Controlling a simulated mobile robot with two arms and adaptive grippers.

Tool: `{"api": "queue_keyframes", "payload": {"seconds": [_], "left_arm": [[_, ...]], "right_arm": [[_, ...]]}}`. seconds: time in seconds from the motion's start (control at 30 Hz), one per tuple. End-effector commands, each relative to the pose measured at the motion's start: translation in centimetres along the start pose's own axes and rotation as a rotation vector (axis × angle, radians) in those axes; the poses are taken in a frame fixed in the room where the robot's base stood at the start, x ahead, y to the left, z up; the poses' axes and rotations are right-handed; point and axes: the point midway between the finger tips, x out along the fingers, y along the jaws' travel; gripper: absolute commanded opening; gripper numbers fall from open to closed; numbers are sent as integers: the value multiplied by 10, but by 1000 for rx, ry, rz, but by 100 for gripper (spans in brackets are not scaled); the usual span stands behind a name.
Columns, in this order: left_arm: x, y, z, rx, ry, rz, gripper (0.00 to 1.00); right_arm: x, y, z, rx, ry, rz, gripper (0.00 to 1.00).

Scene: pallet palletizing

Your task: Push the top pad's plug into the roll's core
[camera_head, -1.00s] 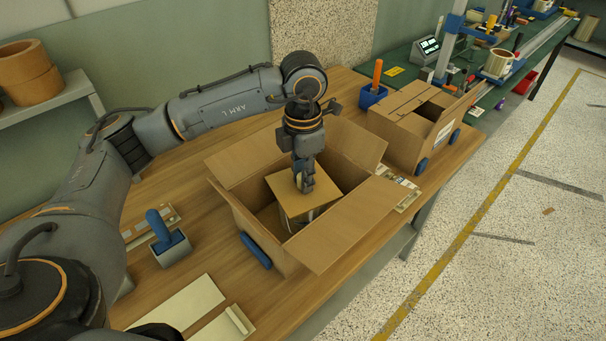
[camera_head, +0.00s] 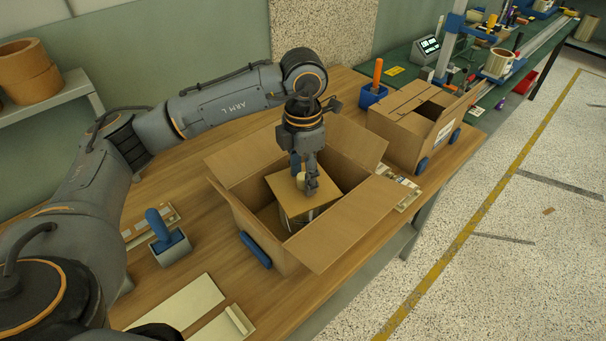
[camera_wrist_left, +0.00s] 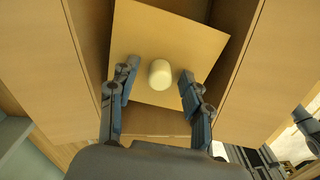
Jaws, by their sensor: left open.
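The top pad (camera_head: 287,200) is a square brown board lying inside the open cardboard box (camera_head: 324,243), turned a little against the box walls. Its pale round plug (camera_head: 300,181) stands up from the pad's middle. In the left wrist view the plug (camera_wrist_left: 160,73) sits between my fingers, with a gap on both sides. My left gripper (camera_head: 304,183) is open just above the pad, around the plug without gripping it. The roll shows only as a pale sliver under the pad's edge; its core is hidden.
A second cardboard box (camera_head: 413,120) stands behind to the right. A blue-handled tool in a holder (camera_head: 168,240) and flat pale boards (camera_head: 180,304) lie left of the open box.

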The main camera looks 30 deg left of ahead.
Motion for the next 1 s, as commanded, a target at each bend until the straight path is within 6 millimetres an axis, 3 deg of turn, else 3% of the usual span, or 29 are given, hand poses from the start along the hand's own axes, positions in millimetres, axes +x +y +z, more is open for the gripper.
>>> {"api": "queue_keyframes", "payload": {"seconds": [0.5, 0.7, 1.0], "left_arm": [[-99, 1, 1, -1, -4, 3, 49], [-113, 0, 0, 0, -2, 1, 49], [-115, 0, 0, 0, -1, 0, 49]], "right_arm": [[0, 0, -1, 0, 1, 0, 41], [0, 0, -1, 0, 1, 1, 41], [0, 0, -1, 0, 1, 1, 41]]}}
